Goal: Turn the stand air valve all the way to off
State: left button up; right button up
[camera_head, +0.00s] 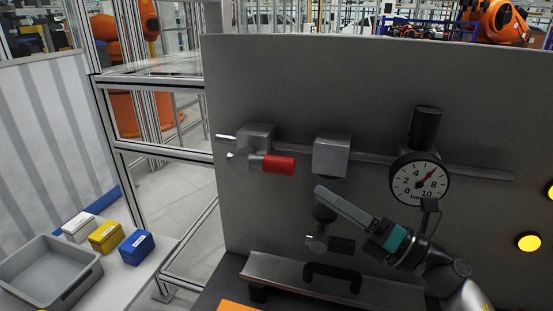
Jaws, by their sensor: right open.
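A valve with a red handle (279,165) sits on the left part of the pipe on the grey panel. Its handle points right, about level, in line with the pipe. A second, silver valve with a black handle (341,245) hangs below the middle block, its handle also pointing right. The picture does not label which one is the stand air valve. My right gripper (323,197) reaches in from the lower right and is open, with its tips in front of the fitting under the block. It lies right of and below the red handle, apart from it. My left gripper is not in view.
A round pressure gauge (419,183) sits on the pipe at right, with yellow buttons (528,242) at the edge. A metal cover with a black handle (332,275) lies below. A grey bin (84,289) and small boxes (105,235) stand on the left table.

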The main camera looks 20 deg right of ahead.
aim_at(276, 165)
jog(key=p+x, duration=0.2)
jog(key=x, duration=0.8)
jog(key=shift+w+a+r, duration=0.1)
jog(key=shift+w+r, duration=0.05)
jog(key=shift+w, duration=0.2)
jog(key=shift+p+x, duration=0.4)
jog(key=shift+x, duration=0.4)
grip_shut()
